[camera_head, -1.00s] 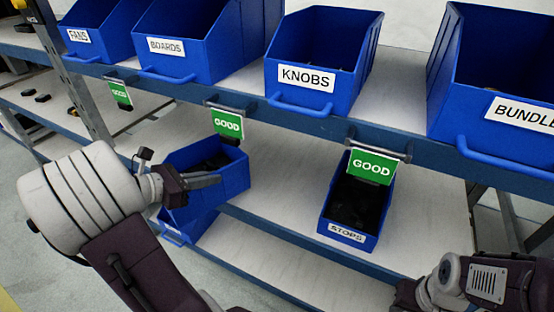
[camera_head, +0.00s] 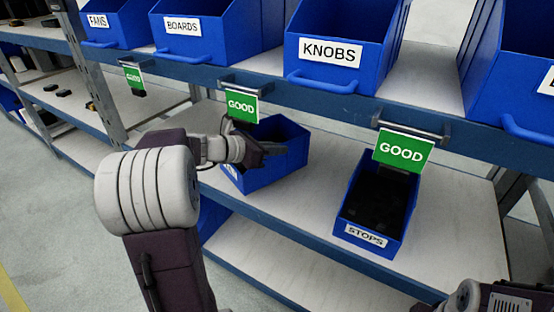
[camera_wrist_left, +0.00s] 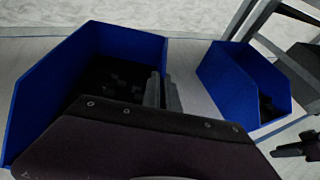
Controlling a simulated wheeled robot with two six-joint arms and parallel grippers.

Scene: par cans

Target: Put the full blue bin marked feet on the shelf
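The blue bin (camera_head: 278,172) is at the lower shelf level, left of the STOPS bin, and turned at an angle. Its white label (camera_head: 230,171) is mostly hidden by my arm and cannot be read. In the left wrist view the bin (camera_wrist_left: 50,75) holds dark pieces. My left gripper (camera_head: 276,149) is at its rim; in the wrist view its fingers (camera_wrist_left: 163,90) stand close together, one on each side of the bin's side wall, pinching it. My right gripper is not clearly in view; only part of my right arm shows at the bottom right.
The STOPS bin (camera_head: 373,210), with dark contents, stands on the lower shelf (camera_head: 290,228) under a green GOOD sign (camera_head: 402,150). The upper shelf holds the KNOBS bin (camera_head: 331,75), BOARDS and others. Another blue bin (camera_head: 212,216) is below. Shelf between the two bins is clear.

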